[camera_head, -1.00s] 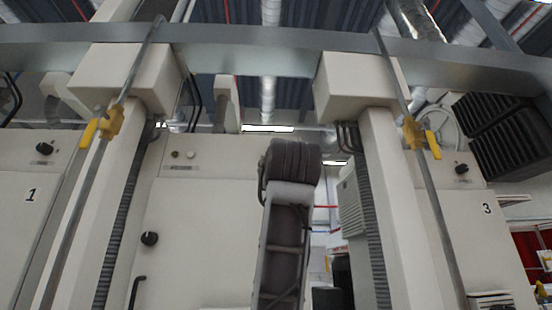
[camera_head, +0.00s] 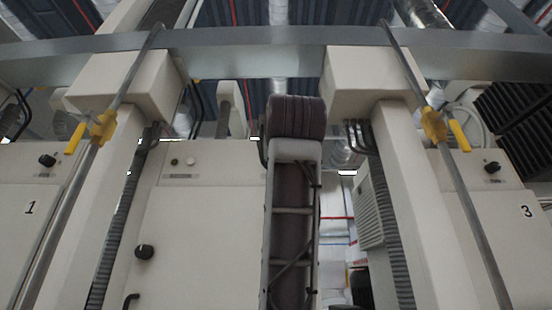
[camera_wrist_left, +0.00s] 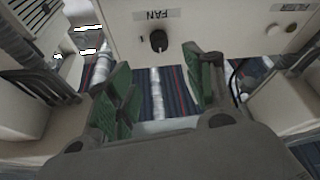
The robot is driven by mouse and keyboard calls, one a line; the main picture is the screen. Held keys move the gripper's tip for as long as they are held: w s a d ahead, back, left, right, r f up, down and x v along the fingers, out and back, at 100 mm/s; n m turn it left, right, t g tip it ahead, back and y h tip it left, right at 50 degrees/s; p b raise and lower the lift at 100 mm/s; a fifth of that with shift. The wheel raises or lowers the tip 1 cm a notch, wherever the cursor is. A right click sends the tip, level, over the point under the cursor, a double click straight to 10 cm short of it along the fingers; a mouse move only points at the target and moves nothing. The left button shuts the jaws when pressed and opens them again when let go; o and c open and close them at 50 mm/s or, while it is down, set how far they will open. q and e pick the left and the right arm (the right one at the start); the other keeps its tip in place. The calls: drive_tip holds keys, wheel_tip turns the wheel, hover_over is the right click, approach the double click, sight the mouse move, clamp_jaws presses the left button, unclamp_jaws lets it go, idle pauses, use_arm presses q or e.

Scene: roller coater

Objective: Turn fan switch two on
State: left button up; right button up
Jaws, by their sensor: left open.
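In the left wrist view, upside down, a black fan knob (camera_wrist_left: 158,40) sits on a cream cabinet beside a label reading FAN. My left gripper (camera_wrist_left: 162,88) has green fingers standing wide apart and empty. The knob shows between and beyond the fingertips, with no visible contact. The head view shows similar dark knobs on the cabinet marked 1 (camera_head: 47,160) and the cabinet marked 3 (camera_head: 491,167). The middle cabinet (camera_head: 215,225) has two small round controls near its top and a black knob (camera_head: 144,252) lower down. No number shows on it. My right gripper is in neither view.
Cream posts (camera_head: 408,200) stand on both sides of the middle cabinet, with metal rods and yellow-handled valves (camera_head: 103,127) in front. A metal beam (camera_head: 250,52) crosses above. A dark ribbed piece on a grey frame rises at centre; I cannot tell if it is mine.

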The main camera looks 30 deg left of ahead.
use_arm(q)
drive_tip(key=p+x, duration=0.5)
drive_tip(key=x, duration=0.9)
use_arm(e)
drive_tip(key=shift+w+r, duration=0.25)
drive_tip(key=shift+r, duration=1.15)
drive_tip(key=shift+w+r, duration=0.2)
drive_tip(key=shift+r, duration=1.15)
use_arm(q)
drive_tip(key=c, duration=1)
